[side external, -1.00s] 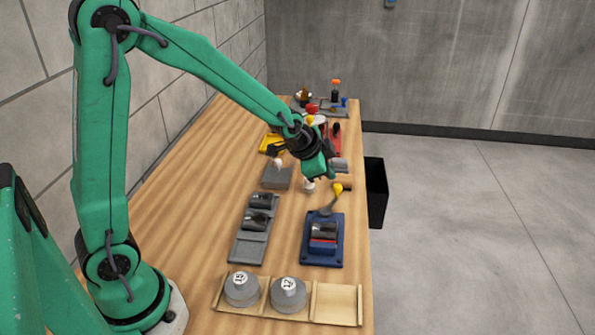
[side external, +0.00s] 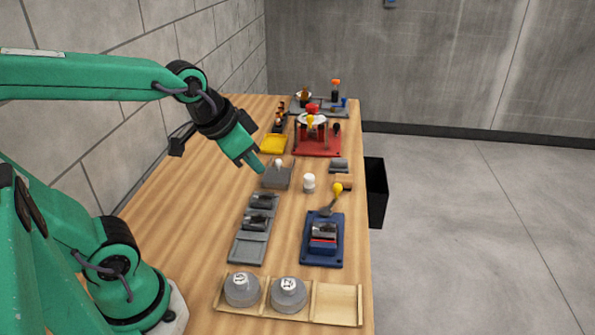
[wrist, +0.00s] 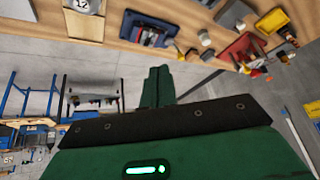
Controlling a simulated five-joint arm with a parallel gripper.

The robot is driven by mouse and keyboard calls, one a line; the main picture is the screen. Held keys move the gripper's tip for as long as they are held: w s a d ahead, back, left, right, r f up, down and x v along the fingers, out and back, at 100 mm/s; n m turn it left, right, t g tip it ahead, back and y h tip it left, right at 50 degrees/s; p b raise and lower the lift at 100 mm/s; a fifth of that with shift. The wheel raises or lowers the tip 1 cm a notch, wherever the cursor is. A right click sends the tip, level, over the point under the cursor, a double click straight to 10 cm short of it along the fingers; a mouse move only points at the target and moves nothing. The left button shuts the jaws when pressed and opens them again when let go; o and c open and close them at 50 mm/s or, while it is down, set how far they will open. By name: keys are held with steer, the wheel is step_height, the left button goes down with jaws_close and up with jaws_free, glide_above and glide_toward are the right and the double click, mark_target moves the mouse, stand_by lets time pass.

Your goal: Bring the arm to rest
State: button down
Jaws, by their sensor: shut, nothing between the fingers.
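My gripper (side external: 254,165) is green with a dark wrist. In the side external view it hangs in the air above the left-middle of the wooden table (side external: 180,190), tilted down to the right. In the wrist view my gripper (wrist: 157,72) shows its two fingers side by side, closed together, with nothing between them. My upper arm is folded back, with the forearm level across the upper left. No copper tube can be made out for certain.
A blue fixture (side external: 323,240) with a yellow-knobbed lever, a grey tray (side external: 251,246) with dark cylinders, and a wooden tray (side external: 338,304) with grey weights stand in front. A red stand (side external: 317,140) and yellow bin (side external: 273,145) are behind. A black bin (side external: 376,193) stands off the right edge.

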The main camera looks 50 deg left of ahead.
steer(key=shift+n, duration=0.8)
steer(key=s, duration=0.5)
steer(key=shift+s+r, duration=0.15)
steer(key=shift+s, duration=0.15)
steer(key=c, duration=1.6)
jaws_free()
steer(key=o, duration=0.4)
steer(key=shift+w+r, duration=0.15)
steer(key=shift+w, duration=0.1)
steer(key=n+g, duration=0.6)
steer(key=n, duration=0.1)
glide_above(338, 185)
steer(key=f, duration=1.1)
steer(key=shift+s, duration=0.25)
steer(key=shift+w+a+f+n, duration=0.1)
steer(key=shift+w+f+n, duration=0.2)
steer(key=shift+f+n, duration=0.15)
steer(key=shift+f, duration=0.1)
steer(key=shift+f, duration=3.9)
